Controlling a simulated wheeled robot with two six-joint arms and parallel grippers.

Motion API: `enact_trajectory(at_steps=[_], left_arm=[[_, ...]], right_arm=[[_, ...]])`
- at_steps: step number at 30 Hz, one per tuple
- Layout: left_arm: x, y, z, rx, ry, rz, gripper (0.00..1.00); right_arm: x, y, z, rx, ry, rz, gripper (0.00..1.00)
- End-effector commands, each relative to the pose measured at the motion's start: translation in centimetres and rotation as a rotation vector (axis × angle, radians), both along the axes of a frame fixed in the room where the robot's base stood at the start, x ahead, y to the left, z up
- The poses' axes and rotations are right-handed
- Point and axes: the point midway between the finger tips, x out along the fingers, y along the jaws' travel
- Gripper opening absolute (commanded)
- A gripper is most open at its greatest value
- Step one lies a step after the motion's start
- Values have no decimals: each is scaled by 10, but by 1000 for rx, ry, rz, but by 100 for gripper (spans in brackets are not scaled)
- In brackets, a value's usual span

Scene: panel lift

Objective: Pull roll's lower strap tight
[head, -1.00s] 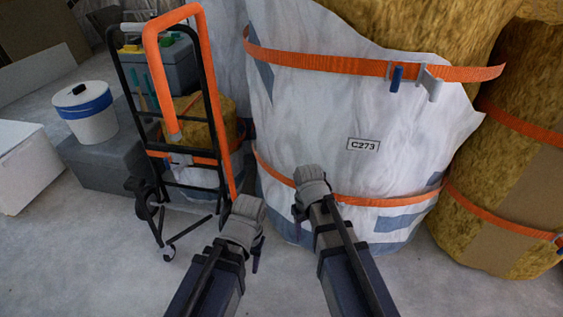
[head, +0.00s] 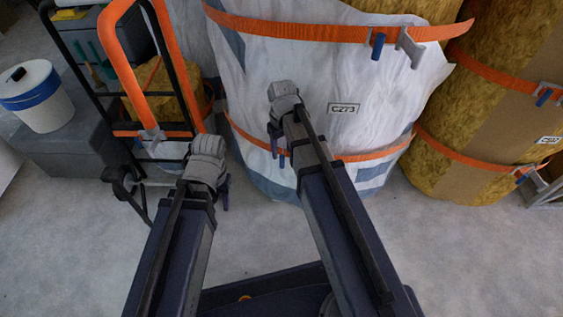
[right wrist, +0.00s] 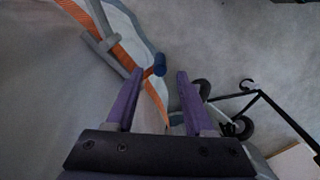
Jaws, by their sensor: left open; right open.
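The wrapped roll labelled C273 (head: 300,85) stands upright in the middle of the head view. Its orange lower strap (head: 372,153) runs around it near the floor, partly hidden behind my right arm. My right gripper (head: 281,155) is open and points down at the front of the roll by this strap. My left gripper (head: 224,190) is open and empty, left of the roll.
An orange and black hand cart (head: 120,65) stands close to the left gripper. A white bucket (head: 38,95) sits on a grey box (head: 70,150). More strapped rolls (head: 475,130) stand at right. The upper strap (head: 280,28) has its own buckle. The front floor is clear.

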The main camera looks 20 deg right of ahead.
Motion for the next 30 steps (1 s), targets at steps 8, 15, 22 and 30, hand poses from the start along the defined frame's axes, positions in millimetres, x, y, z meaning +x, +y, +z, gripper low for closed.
enact_trajectory(at_steps=[8,15,22,30], left_arm=[[0,-1,-40,-4,-1,-2,50],[0,-1,-63,-3,-1,3,50],[0,-1,-64,-3,-1,4,50],[0,-1,-64,-3,-1,4,50]], right_arm=[[0,0,-40,0,0,0,53],[0,0,-63,0,0,0,53],[0,0,-64,0,0,0,53],[0,0,-63,0,0,0,36]])
